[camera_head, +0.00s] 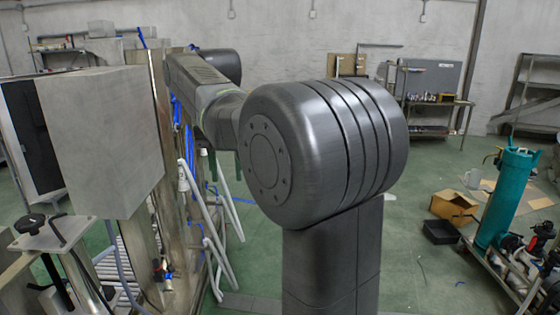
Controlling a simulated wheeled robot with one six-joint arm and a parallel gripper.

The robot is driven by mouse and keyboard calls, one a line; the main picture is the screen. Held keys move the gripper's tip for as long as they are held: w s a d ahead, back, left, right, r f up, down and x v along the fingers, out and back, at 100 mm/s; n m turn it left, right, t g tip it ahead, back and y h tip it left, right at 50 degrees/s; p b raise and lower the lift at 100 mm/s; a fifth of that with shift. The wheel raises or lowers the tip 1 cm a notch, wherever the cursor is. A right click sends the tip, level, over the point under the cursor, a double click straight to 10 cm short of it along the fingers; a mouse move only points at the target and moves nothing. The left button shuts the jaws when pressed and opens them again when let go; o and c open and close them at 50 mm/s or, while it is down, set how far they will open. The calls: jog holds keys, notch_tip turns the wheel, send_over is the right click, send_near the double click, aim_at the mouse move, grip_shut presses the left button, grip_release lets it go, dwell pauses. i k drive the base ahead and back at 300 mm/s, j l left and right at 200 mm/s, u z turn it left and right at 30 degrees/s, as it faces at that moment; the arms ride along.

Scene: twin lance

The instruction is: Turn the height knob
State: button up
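A second dark handle shows at the lower left edge. My dark arm fills the middle and reaches away toward the back left, beyond a large grey box. My gripper is not seen; the arm's far end is hidden or out of sight, so its distance from the knob cannot be told.
The large grey box (105,140) stands above and behind the knob. A steel frame with blue hoses and white pipes (215,245) runs beside my arm. At right are a cardboard box (453,207), a black tray (440,232) and a teal cylinder (505,198). Green floor between is open.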

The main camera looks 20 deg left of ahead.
aim_at(30, 223)
jog(key=i+j+u, duration=0.15)
jog(key=i+u, duration=0.55)
jog(key=u, duration=0.15)
jog(key=i+l+u, duration=0.1)
jog(key=i+u, duration=0.3)
jog(key=i+l+u, duration=0.2)
jog(key=u, duration=0.2)
jog(key=i+j+u, duration=0.15)
jog(key=i+u, duration=0.2)
jog(key=i+j+u, duration=0.1)
jog(key=i+u, duration=0.65)
jog(key=k+j, duration=0.05)
jog(key=k, duration=0.05)
